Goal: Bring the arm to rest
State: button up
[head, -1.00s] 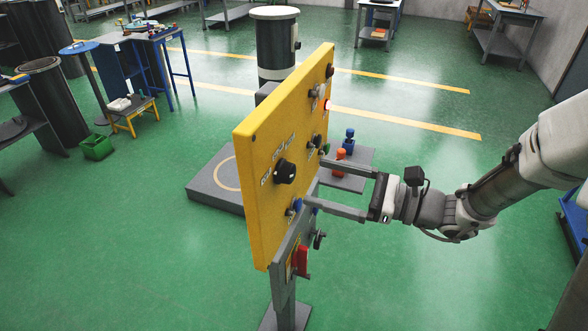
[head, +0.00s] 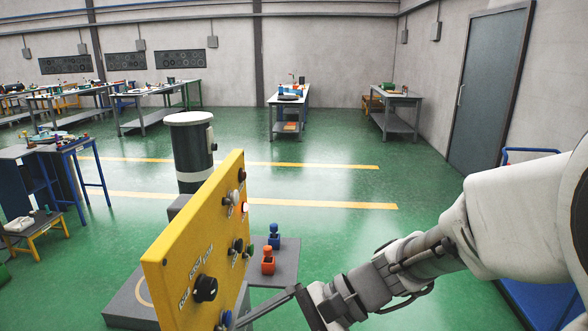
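My arm (head: 440,250) reaches in from the right side, with its white upper part at the right edge. My gripper (head: 262,318) is at the bottom, in front of the yellow panel (head: 185,255). One dark finger points down-left toward the panel's lower part. It sits at the outer end of the palm, as in an open gripper. The other finger is below the picture edge. I see nothing held. Whether the visible fingertip touches the panel cannot be told.
Green floor is open beyond, with workbenches at the back.

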jog(key=s+d+r+n+t+h, duration=0.2)
jog(key=d+n+t+h, duration=0.1)
jog(key=d, duration=0.6)
jog(key=s+d+r+n+t+h, duration=0.2)
jog(key=d+r+n+t+h, duration=0.1)
jog(key=d+n+h, duration=0.3)
jog(key=d+t+h, duration=0.1)
jog(key=d+h, duration=0.1)
jog(key=d, duration=0.1)
jog(key=shift+d+r+t, duration=0.15)
jog(key=shift+d+t, duration=0.15)
jog(key=shift+d, duration=0.05)
